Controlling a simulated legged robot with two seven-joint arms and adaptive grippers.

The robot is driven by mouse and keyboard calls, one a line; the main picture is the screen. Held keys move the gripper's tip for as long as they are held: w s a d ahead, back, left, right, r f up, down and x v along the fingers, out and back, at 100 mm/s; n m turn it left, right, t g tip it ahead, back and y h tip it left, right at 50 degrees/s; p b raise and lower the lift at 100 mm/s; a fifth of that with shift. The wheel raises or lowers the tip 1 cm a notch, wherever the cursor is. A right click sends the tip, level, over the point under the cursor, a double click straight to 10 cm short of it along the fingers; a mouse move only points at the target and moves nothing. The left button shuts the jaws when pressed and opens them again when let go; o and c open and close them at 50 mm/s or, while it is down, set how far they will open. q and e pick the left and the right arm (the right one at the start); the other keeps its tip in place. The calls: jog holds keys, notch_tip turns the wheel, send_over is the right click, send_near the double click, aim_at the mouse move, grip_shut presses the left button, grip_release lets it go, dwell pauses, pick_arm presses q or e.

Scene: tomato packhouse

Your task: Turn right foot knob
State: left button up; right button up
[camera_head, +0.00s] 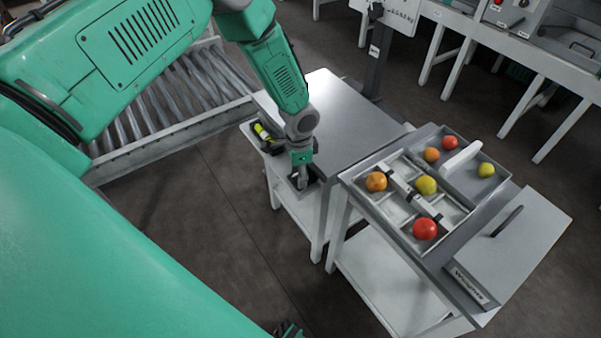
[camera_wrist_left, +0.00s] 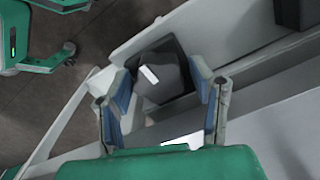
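My left gripper (camera_head: 299,184) reaches down to the near edge of the grey-topped bench (camera_head: 335,118). In the left wrist view its fingers (camera_wrist_left: 160,85) are apart, with blue-grey pads facing each other. Between and just beyond them is a dark, squarish piece with a white mark, which looks like the knob (camera_wrist_left: 172,64). I cannot tell whether the fingers touch it. In the head view the gripper mostly hides this dark piece. Another dark fitting (camera_head: 262,146), with a yellow-green item on it, sits farther left on the same bench edge.
A roller conveyor (camera_head: 160,145) runs at the left. To the right, a white stand holds a sectioned tray (camera_head: 393,210) with red, orange and yellow tomatoes, beside a grey scale-like plate (camera_head: 525,235). White tables (camera_head: 480,35) stand behind. The floor (camera_head: 215,235) before the bench is clear.

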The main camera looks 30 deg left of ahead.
dwell(0.3)
pick_arm(q)
notch_tip(320, 180, up, 12)
dwell(0.5)
jog(key=shift+f, duration=0.1)
jog(key=s+d+f+n+h, duration=0.1)
jog(key=s+d+f+n, duration=0.15)
jog(key=s+f, duration=0.4)
jog(key=s+d+f+n+h, duration=0.1)
jog(key=s+d+f, duration=0.25)
jog(key=s, duration=0.65)
jog(key=s+a+n+y, duration=0.2)
jog(key=s+n, duration=0.2)
jog(key=s, duration=0.9)
jog(key=shift+s+a+r+t, duration=0.25)
jog(key=shift+a+r+t, duration=0.05)
jog(key=shift+r, duration=0.05)
